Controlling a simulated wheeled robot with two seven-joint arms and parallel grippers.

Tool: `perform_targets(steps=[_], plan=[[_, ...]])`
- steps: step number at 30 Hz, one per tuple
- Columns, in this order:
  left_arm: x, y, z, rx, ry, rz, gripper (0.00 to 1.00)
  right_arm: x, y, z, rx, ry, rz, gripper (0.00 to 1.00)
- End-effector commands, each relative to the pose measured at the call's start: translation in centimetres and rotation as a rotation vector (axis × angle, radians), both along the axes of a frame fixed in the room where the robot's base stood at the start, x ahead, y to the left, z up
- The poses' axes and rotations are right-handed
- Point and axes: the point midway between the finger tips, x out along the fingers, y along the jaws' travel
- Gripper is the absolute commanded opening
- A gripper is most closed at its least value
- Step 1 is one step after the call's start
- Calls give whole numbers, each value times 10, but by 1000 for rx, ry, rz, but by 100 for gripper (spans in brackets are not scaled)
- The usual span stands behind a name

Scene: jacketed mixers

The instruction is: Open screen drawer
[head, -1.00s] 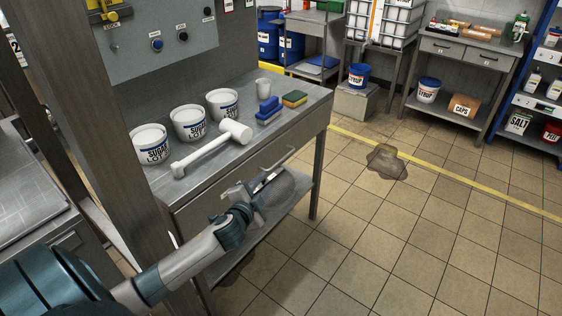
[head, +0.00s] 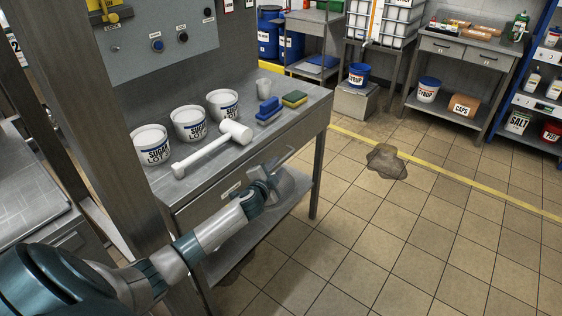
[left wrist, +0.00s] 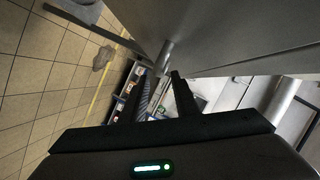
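The drawer (head: 238,178) is a grey metal front under the worktop, with a pale label on it, and it looks shut. Its bar handle (head: 288,151) runs along the front; it also shows in the left wrist view (left wrist: 128,45). My left gripper (head: 274,174) is at the drawer front, by the handle; its arm partly hides its fingers. In the left wrist view my left gripper's two dark fingers (left wrist: 160,92) stand apart, with an end of the handle just beyond the gap. I cannot tell whether they touch it. My right gripper is out of view.
A lower shelf (head: 240,248) lies under the drawer. The tiled floor at right is open, with a dark stain (head: 386,162).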

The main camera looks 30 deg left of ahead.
Motion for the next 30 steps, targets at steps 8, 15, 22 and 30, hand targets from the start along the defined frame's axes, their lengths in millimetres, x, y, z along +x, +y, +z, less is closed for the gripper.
perform_targets(steps=[8, 15, 22, 30], plan=[[34, 9, -8, -1, 0, 1, 28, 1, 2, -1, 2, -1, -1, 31], [47, 12, -11, -2, 0, 0, 28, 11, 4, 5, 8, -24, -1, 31], [49, 12, -11, -2, 0, 0, 28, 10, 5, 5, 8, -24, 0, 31], [49, 12, -11, -1, 1, 0, 0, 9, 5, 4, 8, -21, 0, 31]])
